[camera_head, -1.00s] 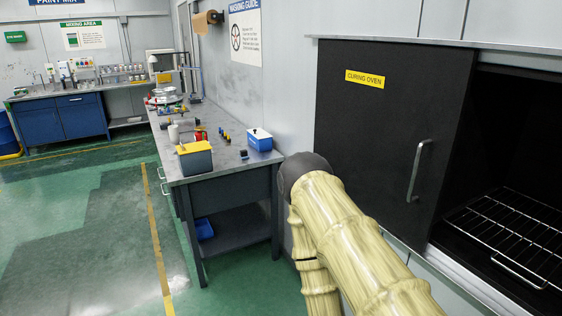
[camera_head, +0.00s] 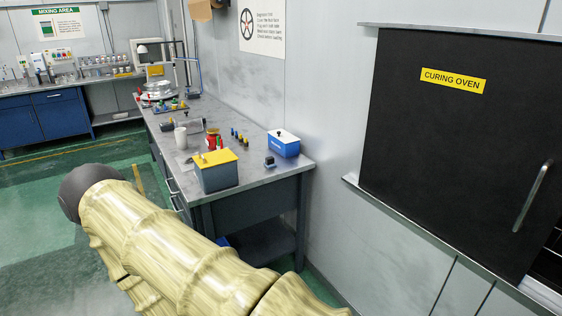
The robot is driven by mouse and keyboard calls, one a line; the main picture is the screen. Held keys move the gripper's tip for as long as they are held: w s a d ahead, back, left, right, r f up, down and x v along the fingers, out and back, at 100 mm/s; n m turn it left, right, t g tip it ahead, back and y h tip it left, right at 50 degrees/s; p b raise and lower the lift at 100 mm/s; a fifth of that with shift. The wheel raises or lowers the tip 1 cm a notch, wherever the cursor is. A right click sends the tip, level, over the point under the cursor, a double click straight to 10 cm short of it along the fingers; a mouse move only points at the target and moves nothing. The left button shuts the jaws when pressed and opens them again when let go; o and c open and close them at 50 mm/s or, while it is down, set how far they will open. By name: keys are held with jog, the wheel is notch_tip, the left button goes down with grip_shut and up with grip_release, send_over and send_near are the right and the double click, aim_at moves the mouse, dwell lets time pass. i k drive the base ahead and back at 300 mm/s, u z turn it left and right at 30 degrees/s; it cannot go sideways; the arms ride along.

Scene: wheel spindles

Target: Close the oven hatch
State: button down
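The oven hatch (camera_head: 450,150) is a flat black panel with a yellow "CURING OVEN" label (camera_head: 453,81). It is at the right of the head view, hung between a top rail and a bottom rail. Its upright metal handle (camera_head: 532,196) is near the panel's right side. A bit of the dark oven opening with pale rack wires (camera_head: 546,266) shows past the hatch at the lower right corner; the rest is cut off by the frame. My pale, ridged arm crosses the lower left, away from the hatch. My gripper is not in view.
A grey workbench (camera_head: 255,184) stands left of the oven, with a yellow-topped box (camera_head: 216,170), a blue-and-white box (camera_head: 284,143) and small tools. A blue cabinet bench (camera_head: 50,118) is at the back left. Green floor is clear at the left.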

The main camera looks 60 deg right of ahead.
aim_at(462, 138)
jog(key=z, duration=0.15)
jog(key=i, duration=1.2)
jog(key=z, duration=1.45)
jog(key=i, duration=0.65)
jog(key=z, duration=0.65)
